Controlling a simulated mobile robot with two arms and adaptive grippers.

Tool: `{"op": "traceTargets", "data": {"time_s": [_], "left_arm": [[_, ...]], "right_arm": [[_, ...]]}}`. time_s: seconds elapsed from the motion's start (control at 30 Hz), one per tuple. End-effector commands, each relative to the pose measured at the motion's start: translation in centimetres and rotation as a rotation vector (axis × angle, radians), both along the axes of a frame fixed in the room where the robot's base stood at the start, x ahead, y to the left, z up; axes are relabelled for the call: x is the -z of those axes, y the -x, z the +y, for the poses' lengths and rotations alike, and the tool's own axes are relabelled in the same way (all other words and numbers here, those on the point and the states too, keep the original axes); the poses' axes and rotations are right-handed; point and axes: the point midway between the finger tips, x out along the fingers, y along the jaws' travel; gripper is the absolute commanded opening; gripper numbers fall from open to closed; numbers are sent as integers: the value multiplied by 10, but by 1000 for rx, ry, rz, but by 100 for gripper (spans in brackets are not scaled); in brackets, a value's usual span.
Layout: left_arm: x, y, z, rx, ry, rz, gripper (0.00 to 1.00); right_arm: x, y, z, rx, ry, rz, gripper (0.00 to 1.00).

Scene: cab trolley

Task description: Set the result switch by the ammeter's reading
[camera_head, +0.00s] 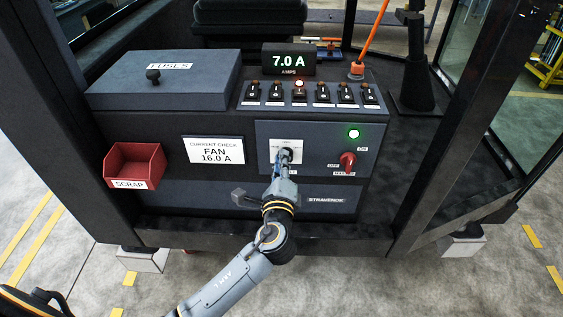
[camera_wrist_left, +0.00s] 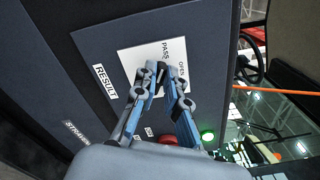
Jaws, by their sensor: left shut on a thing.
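The ammeter (camera_head: 288,61) on top of the console reads 7.0 A in green digits, with AMPS below it. A white card (camera_head: 214,150) on the console's front reads CURRENT CHECK, FAN, 16.0 A. The result switch's white plate (camera_head: 275,148) is on the front panel; in the left wrist view the plate (camera_wrist_left: 136,62) shows PASS and OPEN beside a RESULT label (camera_wrist_left: 105,82). My left gripper (camera_head: 287,153) is at this plate, shut on the switch's knob. The fingers (camera_wrist_left: 167,70) hide most of the knob, so its pointing direction cannot be told. My right gripper is not in view.
A red rotary switch (camera_head: 347,160) and a lit green lamp (camera_head: 353,133) are right of the plate. Several toggle switches (camera_head: 321,93) line the top, one under a lit red lamp. A FUSES box (camera_head: 165,82), a red SCRAP bin (camera_head: 135,163) and an orange lever (camera_head: 357,69) stand around.

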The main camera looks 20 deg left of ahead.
Motion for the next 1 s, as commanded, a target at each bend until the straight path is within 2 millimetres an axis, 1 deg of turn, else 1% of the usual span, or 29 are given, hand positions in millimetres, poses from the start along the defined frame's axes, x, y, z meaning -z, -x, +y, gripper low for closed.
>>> {"op": "traceTargets", "data": {"time_s": [0.23, 0.27, 0.3, 0.33, 0.37, 0.57, 0.63, 0.73, 0.87, 1.0], "left_arm": [[0, 0, 0, 0, 4, 0, 0], [0, 0, 0, 0, 4, 0, 17], [0, 0, 0, 0, 4, 0, 26], [0, 0, 0, 0, 3, 0, 32], [0, 0, 0, 0, 3, 0, 34], [0, 0, 0, 0, 1, 1, 34], [0, 0, 0, 0, 1, 1, 34], [1, 5, -2, 0, 1, 1, 34], [2, 23, -7, 1, 2, 4, 34], [2, 52, -15, 2, 3, 5, 34]], "right_arm": [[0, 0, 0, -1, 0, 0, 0], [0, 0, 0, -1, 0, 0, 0], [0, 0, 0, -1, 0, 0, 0], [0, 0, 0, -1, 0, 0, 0], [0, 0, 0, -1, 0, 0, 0], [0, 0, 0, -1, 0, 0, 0], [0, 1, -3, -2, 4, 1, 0], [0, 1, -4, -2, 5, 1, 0], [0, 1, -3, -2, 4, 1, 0], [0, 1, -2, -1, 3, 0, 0]]}}
